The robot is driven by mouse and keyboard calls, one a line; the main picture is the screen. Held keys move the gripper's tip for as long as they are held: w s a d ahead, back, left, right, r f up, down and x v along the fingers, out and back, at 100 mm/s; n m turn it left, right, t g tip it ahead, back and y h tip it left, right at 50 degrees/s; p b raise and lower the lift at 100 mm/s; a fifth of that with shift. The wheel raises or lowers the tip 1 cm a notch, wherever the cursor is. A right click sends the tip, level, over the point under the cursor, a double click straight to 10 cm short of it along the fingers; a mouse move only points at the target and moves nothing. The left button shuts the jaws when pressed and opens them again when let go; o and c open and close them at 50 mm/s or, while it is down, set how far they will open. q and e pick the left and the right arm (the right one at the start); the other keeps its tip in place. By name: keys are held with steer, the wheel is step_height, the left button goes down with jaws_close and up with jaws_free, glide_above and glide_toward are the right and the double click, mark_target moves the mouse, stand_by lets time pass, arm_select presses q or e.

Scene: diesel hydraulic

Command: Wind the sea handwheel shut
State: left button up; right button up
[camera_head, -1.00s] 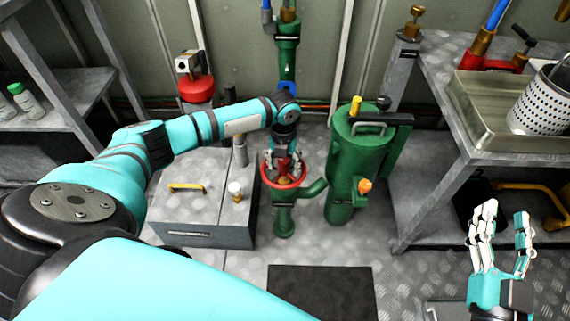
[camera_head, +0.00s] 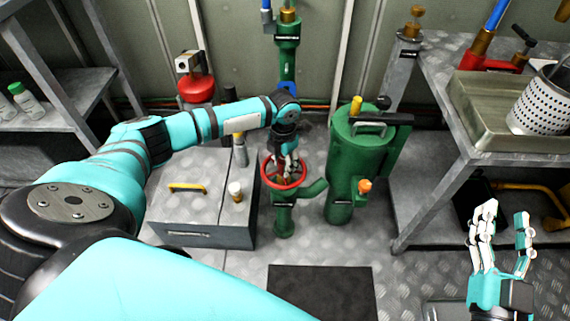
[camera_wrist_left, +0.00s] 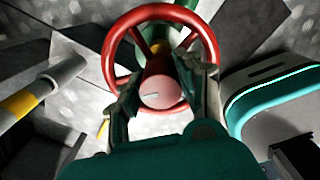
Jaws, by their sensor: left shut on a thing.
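The red handwheel (camera_head: 268,180) sits on top of a green valve body (camera_head: 284,217) on the floor, in the middle of the head view. It also shows in the left wrist view (camera_wrist_left: 114,55), with its round pinkish hub (camera_wrist_left: 162,92) between my fingers. My left gripper (camera_head: 287,172) reaches down onto the wheel from above. In the left wrist view the fingers (camera_wrist_left: 165,100) are shut on the hub area of the wheel. My right gripper (camera_head: 503,225) hangs at the lower right, open and empty, away from the wheel.
A green cylinder (camera_head: 358,160) with a black handle stands just right of the valve. A grey metal box (camera_head: 205,215) with a yellow handle is at its left. A steel workbench (camera_head: 432,110) stands at the right. A black mat (camera_head: 322,291) lies in front.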

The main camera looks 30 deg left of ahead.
arm_select(q)
steer(key=shift+f+m, duration=0.1)
steer(key=shift+m, duration=0.8)
steer(key=shift+d+m, duration=0.2)
steer(key=shift+m, duration=0.1)
steer(key=shift+s, duration=0.1)
steer(key=o, duration=1)
steer(key=shift+a, duration=0.1)
